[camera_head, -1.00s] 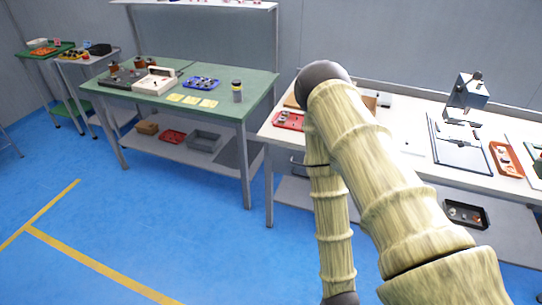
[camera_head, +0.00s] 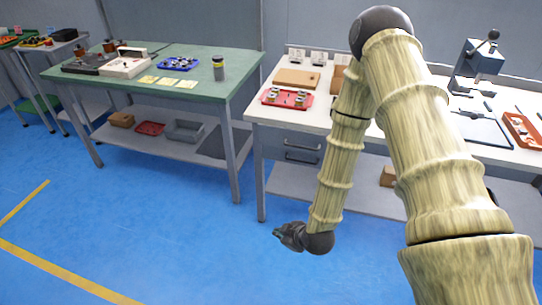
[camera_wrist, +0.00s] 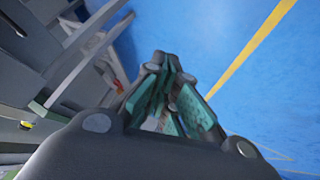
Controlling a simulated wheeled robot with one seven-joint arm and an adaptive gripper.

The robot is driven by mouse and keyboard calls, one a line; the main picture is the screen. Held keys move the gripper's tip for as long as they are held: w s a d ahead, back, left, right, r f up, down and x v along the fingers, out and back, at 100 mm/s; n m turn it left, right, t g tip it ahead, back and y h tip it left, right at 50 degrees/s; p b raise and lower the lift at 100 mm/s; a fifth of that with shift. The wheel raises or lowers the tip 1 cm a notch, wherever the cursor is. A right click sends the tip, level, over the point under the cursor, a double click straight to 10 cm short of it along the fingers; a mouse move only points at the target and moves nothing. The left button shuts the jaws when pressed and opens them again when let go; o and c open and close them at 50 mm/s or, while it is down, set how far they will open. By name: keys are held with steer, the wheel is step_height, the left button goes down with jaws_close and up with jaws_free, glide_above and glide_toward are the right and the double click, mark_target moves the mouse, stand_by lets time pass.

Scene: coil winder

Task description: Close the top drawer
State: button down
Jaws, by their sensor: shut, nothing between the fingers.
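A grey drawer unit hangs under the left end of the white bench. Its top drawer (camera_head: 303,142) has a dark bar handle, and a second handle shows just below it. The top drawer's front looks close to the lower one; I cannot tell how far it stands out. My gripper (camera_head: 281,234) is low over the blue floor, in front of and below the drawers, apart from them and pointing left. In the wrist view my gripper (camera_wrist: 168,62) shows its teal-padded fingers together, with nothing held. The drawer cannot be made out clearly there.
The white bench (camera_head: 262,112) carries a red tray (camera_head: 272,97) and a brown board (camera_head: 297,78). Its left leg (camera_head: 260,180) and lower shelf (camera_head: 290,182) are near my forearm. A green table (camera_head: 215,88) stands to the left. Blue floor in front is clear.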

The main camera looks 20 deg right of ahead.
steer(key=w+d+r+n+t+b, duration=0.2)
steer(key=w+r+n+t+b, duration=0.15)
steer(key=w+b, duration=0.35)
steer(key=w+d+r+n+t+b, duration=0.3)
steer(key=w+n+b, duration=0.1)
steer(key=w, duration=0.4)
steer(key=w+d+r+n+t+b, duration=0.2)
steer(key=w+r+n+t+b, duration=0.15)
steer(key=w+b, duration=0.35)
glide_toward(264, 136)
steer(key=w+a, duration=0.1)
steer(key=a, duration=0.1)
steer(key=w, duration=0.1)
steer(key=w+d+b, duration=0.1)
steer(key=w, duration=0.1)
steer(key=shift+w+d+f+y, duration=0.1)
steer(key=shift+w+d+y, duration=0.15)
steer(key=shift+d+y, duration=0.15)
steer(key=shift+a, duration=0.1)
